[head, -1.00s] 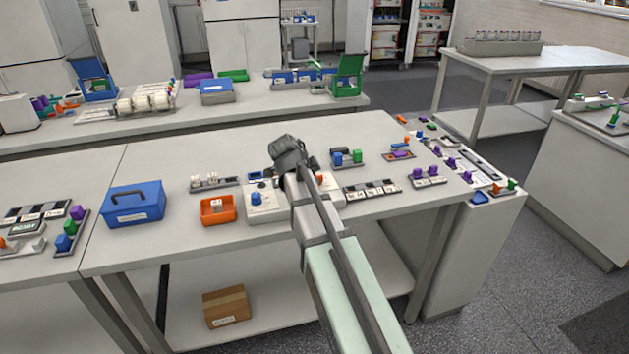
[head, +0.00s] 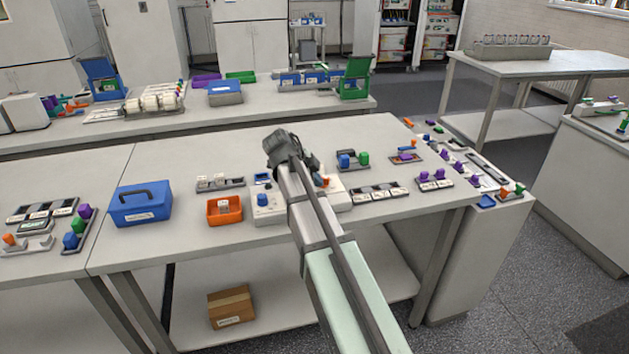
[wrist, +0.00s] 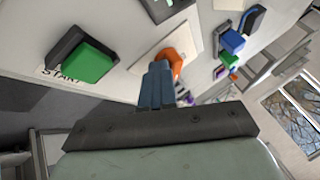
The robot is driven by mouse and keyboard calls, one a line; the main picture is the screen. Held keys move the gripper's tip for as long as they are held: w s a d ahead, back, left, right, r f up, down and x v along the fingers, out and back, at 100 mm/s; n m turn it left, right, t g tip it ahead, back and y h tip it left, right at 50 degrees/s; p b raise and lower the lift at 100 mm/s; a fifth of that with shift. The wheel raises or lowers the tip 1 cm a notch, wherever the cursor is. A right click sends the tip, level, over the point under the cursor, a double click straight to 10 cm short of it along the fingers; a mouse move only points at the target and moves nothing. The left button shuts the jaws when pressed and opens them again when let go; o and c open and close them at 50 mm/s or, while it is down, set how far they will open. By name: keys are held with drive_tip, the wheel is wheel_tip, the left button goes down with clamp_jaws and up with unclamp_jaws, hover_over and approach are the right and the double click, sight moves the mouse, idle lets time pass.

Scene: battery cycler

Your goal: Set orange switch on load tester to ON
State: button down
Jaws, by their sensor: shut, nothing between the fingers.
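The load tester (head: 268,215) is a pale box on the near bench, partly hidden behind my arm in the head view. A small orange part (head: 326,182) shows on it just right of my arm. In the wrist view the orange switch (wrist: 173,60) sits on a pale square plate, directly beyond my fingertips. My gripper (wrist: 158,72) is shut and empty, its blue-grey fingers overlapping the switch's near side in the picture. I cannot tell whether they touch it. The fingertips are hidden in the head view. The switch's ON/OFF marks are not readable.
A green START button (wrist: 88,62) lies left of my fingers in the wrist view. A blue knob (head: 263,199) is on the tester's left part. An orange bin (head: 225,209) and a blue box (head: 141,204) stand to the left. Several small switch modules sit to the right.

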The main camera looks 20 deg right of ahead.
drive_tip(key=shift+w+d, duration=0.1)
drive_tip(key=shift+d, duration=0.55)
drive_tip(key=s+a, duration=0.2)
drive_tip(key=s, duration=0.1)
drive_tip(key=shift+s+a, duration=0.1)
drive_tip(key=shift+s, duration=0.15)
drive_tip(key=v, duration=1)
drive_tip(key=shift+s+a, duration=0.2)
drive_tip(key=shift+a, duration=0.15)
